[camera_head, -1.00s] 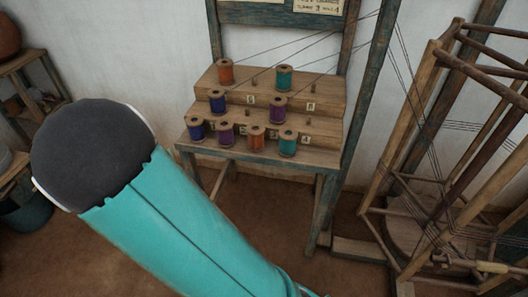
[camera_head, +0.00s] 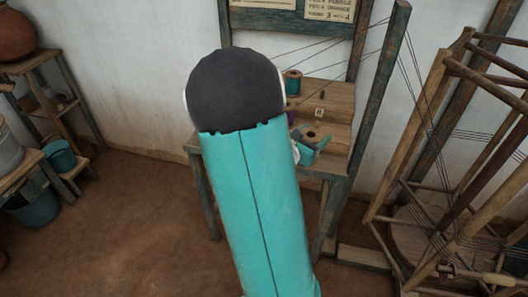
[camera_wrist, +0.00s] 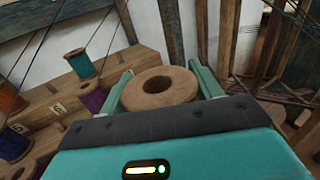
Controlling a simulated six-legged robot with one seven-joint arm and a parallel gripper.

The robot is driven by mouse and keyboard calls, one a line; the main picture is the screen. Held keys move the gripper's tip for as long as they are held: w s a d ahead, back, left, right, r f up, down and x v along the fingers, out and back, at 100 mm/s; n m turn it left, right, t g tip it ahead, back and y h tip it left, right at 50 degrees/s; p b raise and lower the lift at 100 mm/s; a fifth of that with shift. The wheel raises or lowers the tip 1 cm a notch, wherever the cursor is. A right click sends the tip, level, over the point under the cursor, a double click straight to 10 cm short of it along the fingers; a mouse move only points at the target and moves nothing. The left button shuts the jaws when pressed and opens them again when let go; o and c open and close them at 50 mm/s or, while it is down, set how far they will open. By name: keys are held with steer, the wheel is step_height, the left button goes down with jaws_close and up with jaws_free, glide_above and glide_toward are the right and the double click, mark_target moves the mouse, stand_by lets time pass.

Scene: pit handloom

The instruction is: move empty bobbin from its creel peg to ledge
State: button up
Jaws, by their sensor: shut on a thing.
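A bobbin (camera_wrist: 158,87) with a pale wooden rim and a dark centre hole sits between the two fingers of my gripper (camera_wrist: 163,84) in the wrist view. The fingers are shut on it. Its side is hidden, so I cannot tell whether it carries thread. In the head view the bobbin (camera_head: 316,134) and my gripper (camera_head: 311,143) are over the right end of the stepped wooden creel (camera_head: 338,98). Whether the bobbin is clear of its peg cannot be told. I cannot make out which surface is the ledge.
A teal bobbin (camera_head: 292,83) stands on the creel's top step; my arm hides most of the others. Purple (camera_wrist: 91,97) and orange (camera_wrist: 9,100) bobbins stand left of my gripper in the wrist view. A loom post (camera_head: 376,90) and wooden reel frame (camera_head: 455,150) stand right.

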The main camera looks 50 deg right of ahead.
steer(key=shift+s+d+m+g, duration=0.15)
steer(key=shift+s+d+g, duration=0.15)
steer(key=shift+s, duration=0.25)
steer(key=shift+s+d+m+g, duration=0.15)
steer(key=shift+s+d+g, duration=0.1)
steer(key=shift+s, duration=0.3)
steer(key=shift+w+d+f, duration=0.3)
steer(key=shift+d+f, duration=1.85)
steer(key=shift+d, duration=0.15)
steer(key=shift+w+d+f, duration=0.35)
steer(key=shift+d+f, duration=1.75)
steer(key=shift+d, duration=0.15)
steer(key=shift+w+d+f, duration=0.3)
steer(key=shift+d+f, duration=1.85)
steer(key=shift+d, duration=0.15)
steer(key=shift+f, duration=0.1)
steer(key=shift+f, duration=0.15)
steer(key=o, duration=1)
